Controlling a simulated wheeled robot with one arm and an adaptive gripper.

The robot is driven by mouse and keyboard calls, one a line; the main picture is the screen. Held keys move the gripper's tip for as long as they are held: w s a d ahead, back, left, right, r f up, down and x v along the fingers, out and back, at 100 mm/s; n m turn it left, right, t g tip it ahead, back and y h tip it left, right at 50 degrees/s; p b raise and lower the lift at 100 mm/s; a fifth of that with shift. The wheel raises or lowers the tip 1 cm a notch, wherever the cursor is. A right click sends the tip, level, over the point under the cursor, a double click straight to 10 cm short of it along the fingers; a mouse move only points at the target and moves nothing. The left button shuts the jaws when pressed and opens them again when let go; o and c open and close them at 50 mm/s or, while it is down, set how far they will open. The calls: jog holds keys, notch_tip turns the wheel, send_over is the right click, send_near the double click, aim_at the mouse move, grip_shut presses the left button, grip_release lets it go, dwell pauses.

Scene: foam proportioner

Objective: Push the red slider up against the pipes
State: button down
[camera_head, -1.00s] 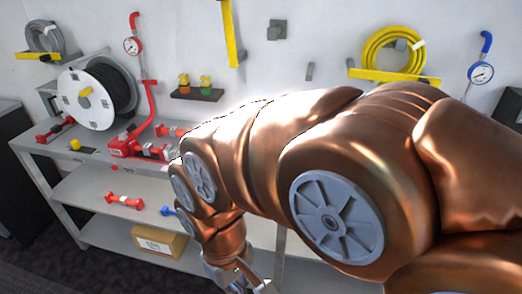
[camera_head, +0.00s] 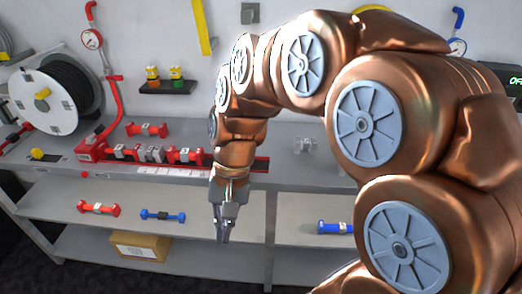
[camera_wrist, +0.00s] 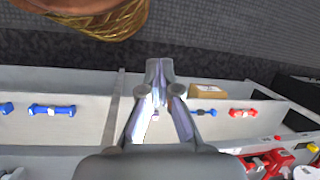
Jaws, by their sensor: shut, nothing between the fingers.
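On the bench's upper surface, a red rail assembly (camera_head: 88,150) runs right from the red upright pipe. Several red and grey pipe pieces (camera_head: 152,154) sit in a row on it. A red rail end (camera_head: 258,163) shows right of my wrist; I cannot tell clearly which part is the red slider, and my arm hides some of the rail. My gripper (camera_head: 222,236) points down in front of the bench, below its top edge, shut and empty. It touches nothing that I can see. The wrist view shows its fingers (camera_wrist: 158,75) together; red parts (camera_wrist: 275,160) show at lower right.
A hose reel (camera_head: 40,100) stands at the bench's left. Red (camera_head: 98,208) and blue (camera_head: 163,215) fittings lie on the lower shelf, with a cardboard box (camera_head: 140,246) below. A loose red fitting (camera_head: 147,130) lies behind the rail.

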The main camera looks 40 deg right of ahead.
jog(key=w+d+m+t+y+b, duration=0.2)
jog(key=w+d+m+t+y, duration=0.25)
jog(key=w+d+m, duration=0.8)
jog(key=w+d+f+m+t, duration=0.2)
jog(key=d+m, duration=0.1)
jog(key=d, duration=0.5)
jog(key=w+d+f+m+t+b, duration=0.1)
jog(key=w+d+m, duration=0.1)
jog(key=d, duration=0.6)
jog(key=w+d+f+m+t, duration=0.1)
jog(key=d+f+m+t, duration=0.15)
jog(key=d, duration=0.65)
jog(key=shift+y, duration=0.55)
jog(key=x, duration=0.6)
jog(key=r+p+x, duration=0.1)
jog(key=x, duration=0.2)
jog(key=shift+w+a+f, duration=0.2)
jog(key=shift+w+a, duration=0.1)
jog(key=shift+a, duration=0.2)
jog(key=shift+w+a+f+p, duration=0.1)
jog(key=shift+w+a+p, duration=0.35)
jog(key=shift+w+a, duration=0.95)
